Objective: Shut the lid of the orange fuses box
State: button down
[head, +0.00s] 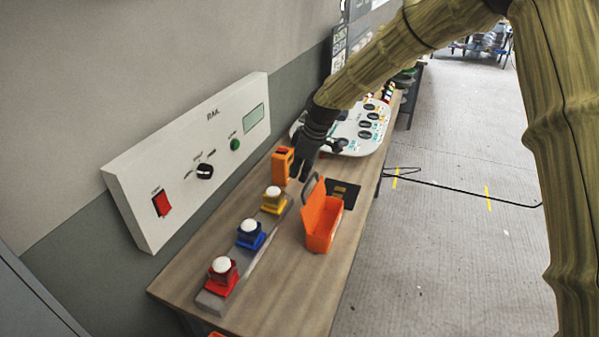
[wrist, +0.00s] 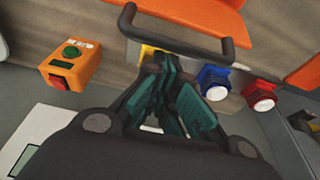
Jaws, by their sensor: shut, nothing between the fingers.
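The orange fuses box (head: 322,238) stands on the table in the head view. Its lid (head: 314,208) is raised, standing up on the side toward the buttons. A dark loop handle (head: 309,187) shows by the lid's far end; it also crosses the top of the wrist view (wrist: 180,42), with orange surface (wrist: 205,14) behind it. My gripper (head: 301,172) is shut and empty, pointing down beyond the box, close to the handle. In the wrist view its fingertips (wrist: 158,68) are together just below the handle; I cannot tell whether they touch it.
An orange device with a green button (wrist: 70,65) stands left of my gripper. Yellow (head: 273,200), blue (head: 250,234) and red (head: 222,270) buttons line a grey strip. A white control panel (head: 355,130) lies behind, and a dark plate (head: 346,191) lies beside the box.

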jog(key=d+y+b, duration=0.1)
jog(key=s+d+b, duration=0.1)
jog(key=d+t+y+b, duration=0.1)
jog(key=shift+s+d+r+y, duration=0.2)
jog(key=shift+s+r+y, duration=0.05)
jog(key=shift+r+y, duration=0.1)
jog(key=shift+s+d+r+t+y+b, duration=0.1)
jog(key=shift+s+d+t+y+b, duration=0.4)
jog(key=shift+b, duration=0.7)
jog(key=d+y+b, duration=0.2)
jog(key=d+b, duration=0.1)
jog(key=b, duration=0.1)
jog(key=t+y+b, duration=0.3)
jog(key=y+b, duration=0.2)
jog(key=b, duration=1.7)
send_near(310, 180)
jog(key=f, duration=0.1)
jog(key=d+f, duration=0.2)
jog(key=f, duration=0.1)
jog(key=shift+s, duration=0.15)
